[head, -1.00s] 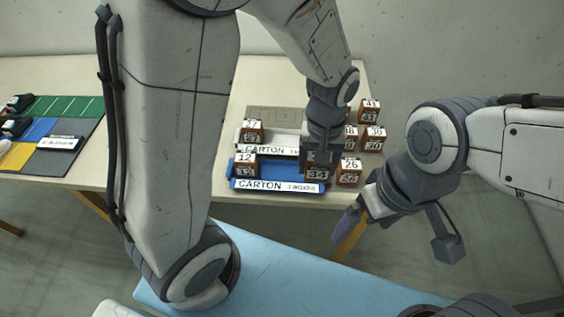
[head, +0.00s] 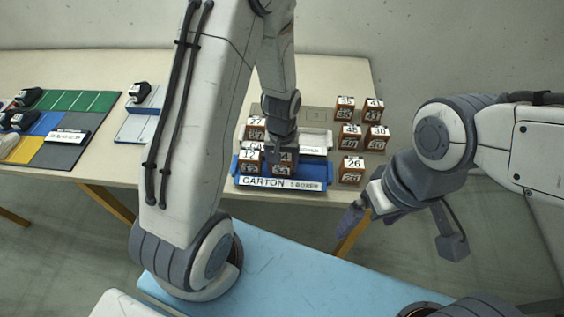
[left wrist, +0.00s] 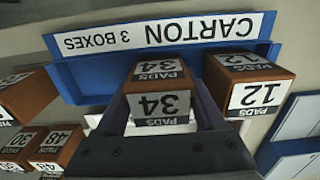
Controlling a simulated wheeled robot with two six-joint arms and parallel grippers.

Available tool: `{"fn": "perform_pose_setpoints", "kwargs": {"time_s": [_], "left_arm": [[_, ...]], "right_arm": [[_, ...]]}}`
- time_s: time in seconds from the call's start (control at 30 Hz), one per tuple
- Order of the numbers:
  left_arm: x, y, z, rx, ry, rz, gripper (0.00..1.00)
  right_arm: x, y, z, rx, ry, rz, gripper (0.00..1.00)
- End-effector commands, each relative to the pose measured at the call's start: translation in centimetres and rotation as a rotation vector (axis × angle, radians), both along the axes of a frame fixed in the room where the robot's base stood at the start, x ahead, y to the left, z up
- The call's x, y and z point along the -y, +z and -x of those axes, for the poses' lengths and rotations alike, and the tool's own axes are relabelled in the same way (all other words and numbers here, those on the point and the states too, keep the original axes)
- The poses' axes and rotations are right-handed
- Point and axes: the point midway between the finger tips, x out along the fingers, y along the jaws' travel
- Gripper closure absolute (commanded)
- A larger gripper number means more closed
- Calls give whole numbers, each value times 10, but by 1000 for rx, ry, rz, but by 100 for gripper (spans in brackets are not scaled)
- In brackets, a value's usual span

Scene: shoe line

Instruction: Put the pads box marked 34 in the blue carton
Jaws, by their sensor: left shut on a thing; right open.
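The pads box marked 34 (head: 282,158) is brown with white labels; it also shows in the left wrist view (left wrist: 158,104). My left gripper (head: 282,150) is shut on it, with a finger on each side in the left wrist view (left wrist: 165,115). The box is at the blue carton (head: 318,171), right of a box marked 12 (head: 249,158). The carton's blue wall and label (left wrist: 75,78) show behind it in the left wrist view. I cannot tell whether the box touches the carton floor. My right gripper (head: 350,218) is open and empty, off the table's front edge.
A white carton (head: 318,138) stands behind the blue one, with a brown box (head: 256,127) at its left. Several numbered boxes stand to the right, the box marked 26 (head: 351,169) nearest. Coloured mats (head: 70,105) with dark shoes lie at the left.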

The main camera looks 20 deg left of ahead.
Motion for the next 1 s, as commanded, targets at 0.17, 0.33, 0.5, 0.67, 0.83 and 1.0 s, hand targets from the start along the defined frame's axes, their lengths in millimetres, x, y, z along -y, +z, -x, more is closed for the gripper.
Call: {"fn": "perform_pose_setpoints", "kwargs": {"time_s": [0.17, 0.33, 0.5, 0.67, 0.83, 1.0], "left_arm": [[0, -1, -1, 2, 0, 0, 87], [0, -4, 0, 2, 0, 0, 87], [0, -4, 0, 2, 1, 0, 0], [0, -4, 0, 1, 1, 0, 0], [0, 7, -1, 5, 1, 1, 0], [0, 38, -2, 9, 1, 0, 0]], "right_arm": [[0, 0, 0, 0, 0, 0, 0], [0, -3, 0, 0, 0, 0, 0], [0, -2, 0, 0, 0, 0, 0], [0, -2, 0, 0, 0, 0, 0], [0, 0, 0, 0, 0, 0, 0], [0, -1, 0, 0, 0, 0, 0]]}}
